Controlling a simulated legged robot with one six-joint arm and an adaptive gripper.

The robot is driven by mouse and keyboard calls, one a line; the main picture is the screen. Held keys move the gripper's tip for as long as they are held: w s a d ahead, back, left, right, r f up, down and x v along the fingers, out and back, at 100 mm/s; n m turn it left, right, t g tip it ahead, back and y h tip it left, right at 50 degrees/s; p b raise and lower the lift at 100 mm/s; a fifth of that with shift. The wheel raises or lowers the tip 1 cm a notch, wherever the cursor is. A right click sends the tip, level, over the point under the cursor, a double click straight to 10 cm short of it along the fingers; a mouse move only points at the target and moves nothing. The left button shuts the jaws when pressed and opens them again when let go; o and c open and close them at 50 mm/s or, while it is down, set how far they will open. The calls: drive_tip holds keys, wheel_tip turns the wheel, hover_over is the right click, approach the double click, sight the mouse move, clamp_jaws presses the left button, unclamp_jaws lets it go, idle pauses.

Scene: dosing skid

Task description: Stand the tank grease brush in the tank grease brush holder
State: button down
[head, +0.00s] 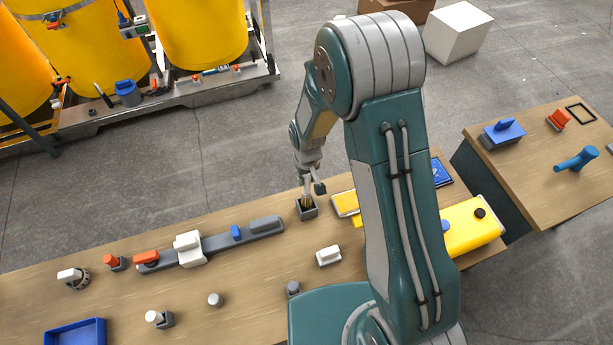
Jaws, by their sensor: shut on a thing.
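My gripper (312,187) points down over the workbench, beside my upper arm. It is shut on the tank grease brush (306,202), a thin tan piece that shows just below the fingers. The brush's lower end is at the opening of a small dark grey square box, the tank grease brush holder (308,213), on the bench. The brush looks roughly upright. I cannot tell how deep it sits in the holder. The fingers hide its upper part.
A grey rail (215,243) with white, orange and blue parts lies left of the holder. A white block (328,256) stands in front. A yellow case (472,228) is at right, partly behind my arm. A blue tray (75,333) is at front left.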

sight(307, 190)
drive_tip(key=shift+f, duration=3.3)
drive_tip(key=shift+c, duration=1.9)
unclamp_jaws()
wheel_tip(307, 190, up, 12)
drive_tip(key=shift+f, duration=0.1)
